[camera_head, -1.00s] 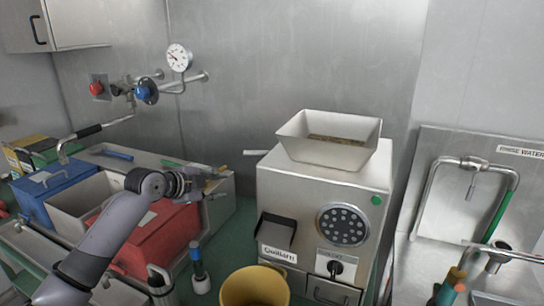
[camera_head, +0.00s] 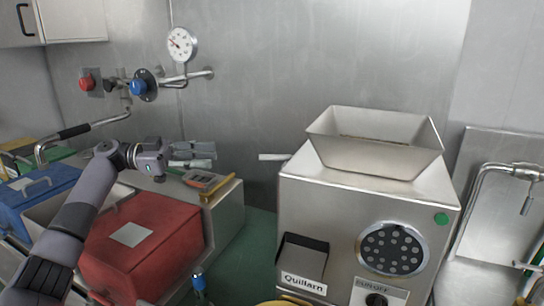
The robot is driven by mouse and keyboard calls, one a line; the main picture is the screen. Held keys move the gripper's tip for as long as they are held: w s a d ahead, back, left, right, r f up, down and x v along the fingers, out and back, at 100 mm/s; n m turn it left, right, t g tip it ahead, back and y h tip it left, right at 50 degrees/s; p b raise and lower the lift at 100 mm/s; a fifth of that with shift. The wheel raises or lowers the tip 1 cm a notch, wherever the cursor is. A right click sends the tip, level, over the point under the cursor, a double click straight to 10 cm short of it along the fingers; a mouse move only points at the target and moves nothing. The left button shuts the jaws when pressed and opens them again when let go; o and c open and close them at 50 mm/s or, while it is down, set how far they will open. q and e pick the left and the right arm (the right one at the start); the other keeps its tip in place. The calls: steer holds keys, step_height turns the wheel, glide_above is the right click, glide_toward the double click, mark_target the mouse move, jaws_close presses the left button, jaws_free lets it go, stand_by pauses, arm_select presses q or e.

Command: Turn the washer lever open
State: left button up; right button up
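My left gripper (camera_head: 191,155) reaches in from the left, above the red box. Its two fingers point right and are apart, with no object clearly between them. A pale lever (camera_head: 273,157) sticks out from the left side of the steel bean grinder (camera_head: 372,225), to the right of the fingertips with a gap between. A spout with a black grip (camera_head: 75,131) is at the left below the wall valves. Which of these is the washer lever cannot be told for certain. My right gripper is not in view.
A blue valve knob (camera_head: 138,87), a red knob (camera_head: 86,83) and a gauge (camera_head: 182,44) are on the back wall.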

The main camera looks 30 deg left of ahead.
mark_target(267, 158)
arm_select(q)
steer(key=p+x, duration=0.4)
steer(key=x, duration=1)
steer(key=shift+w+d+p, duration=0.1)
steer(key=shift+w+p, duration=0.1)
steer(key=shift+p, duration=0.1)
steer(key=shift+w+d+f, duration=0.1)
steer(key=shift+w+d, duration=0.05)
steer(key=shift+d, duration=0.15)
steer(key=shift+c, duration=0.2)
jaws_close()
